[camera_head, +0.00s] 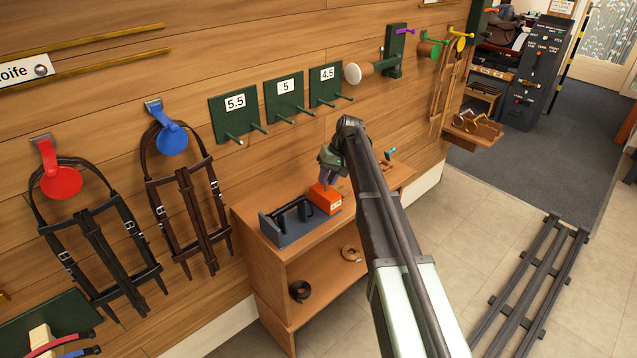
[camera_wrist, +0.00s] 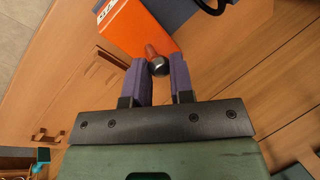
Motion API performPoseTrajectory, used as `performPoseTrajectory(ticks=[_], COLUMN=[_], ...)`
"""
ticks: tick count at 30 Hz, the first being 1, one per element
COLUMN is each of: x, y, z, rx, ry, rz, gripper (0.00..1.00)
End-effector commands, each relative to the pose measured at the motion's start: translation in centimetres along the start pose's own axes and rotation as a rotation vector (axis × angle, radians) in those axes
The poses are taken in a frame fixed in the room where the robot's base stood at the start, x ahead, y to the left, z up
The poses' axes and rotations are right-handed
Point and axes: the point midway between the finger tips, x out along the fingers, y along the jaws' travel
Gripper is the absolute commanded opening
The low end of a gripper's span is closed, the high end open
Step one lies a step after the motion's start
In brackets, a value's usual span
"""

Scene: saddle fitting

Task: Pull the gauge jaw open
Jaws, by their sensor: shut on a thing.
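The gauge (camera_head: 283,236) is a grey-blue tray on top of the wooden cabinet, with a black arched piece over it. Its orange jaw (camera_head: 322,200) stands at the right end and carries a white number label. In the wrist view the orange jaw (camera_wrist: 133,32) is at the top, with a short stem and a dark round knob pointing towards me. My gripper (camera_head: 327,170) is over the cabinet by the orange jaw. In the wrist view its purple fingers (camera_wrist: 158,68) are on both sides of the knob, shut on it. The knob is hidden in the head view.
The cabinet top (camera_head: 374,186) has bare wood to the right, with a small teal-handled item (camera_head: 389,154) at the back. Coiled straps lie on the shelves below. Green racks with pegs (camera_head: 284,98) and bridles hang on the wall behind. Rails (camera_head: 530,285) run along the floor at right.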

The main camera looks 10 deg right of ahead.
Motion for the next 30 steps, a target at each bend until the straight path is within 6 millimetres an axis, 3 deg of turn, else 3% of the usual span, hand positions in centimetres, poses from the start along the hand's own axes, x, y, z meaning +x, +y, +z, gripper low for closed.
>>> performPoseTrajectory(ticks=[7,8,13,23,30], x=[-0.2,-0.2,-0.2,-0.8,-5.9], y=[0.4,0.4,0.3,0.2,-0.2], z=[-0.3,-0.3,-0.3,-0.2,-0.2], rx=[0.003,0.003,0.003,0.002,0.003], ry=[0.008,0.009,0.007,0.005,0.006], rz=[0.004,0.004,0.004,0.003,0.003], gripper=[0.0,0.23,0.47,0.47,0.47])
